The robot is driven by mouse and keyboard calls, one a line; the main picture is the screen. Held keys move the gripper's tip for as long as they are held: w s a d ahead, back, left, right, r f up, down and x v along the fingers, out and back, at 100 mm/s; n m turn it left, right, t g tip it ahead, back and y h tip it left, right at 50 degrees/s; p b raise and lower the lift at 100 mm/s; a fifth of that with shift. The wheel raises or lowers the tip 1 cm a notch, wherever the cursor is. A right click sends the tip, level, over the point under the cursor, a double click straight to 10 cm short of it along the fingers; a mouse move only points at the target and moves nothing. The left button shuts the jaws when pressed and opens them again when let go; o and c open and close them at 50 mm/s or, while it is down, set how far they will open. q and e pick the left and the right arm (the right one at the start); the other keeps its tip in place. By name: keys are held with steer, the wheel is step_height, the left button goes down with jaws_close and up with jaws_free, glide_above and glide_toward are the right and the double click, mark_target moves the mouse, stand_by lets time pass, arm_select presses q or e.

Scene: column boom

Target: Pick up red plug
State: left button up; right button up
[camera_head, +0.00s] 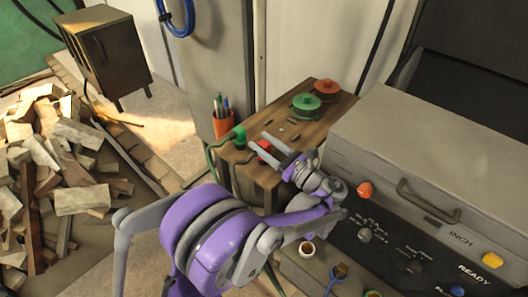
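The red plug (263,146) is near the front edge of a small wooden table (281,127). A green plug (239,138) with a green cable is at the table's left end. My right gripper is not in view.
A red disc (327,87) and a green disc (305,101) are at the table's back. An orange cup (222,123) with pens stands to the left. A grey machine (420,170) with knobs stands close on the right. Wood blocks (75,135) lie piled at left.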

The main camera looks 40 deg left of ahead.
arm_select(q)
jaws_close()
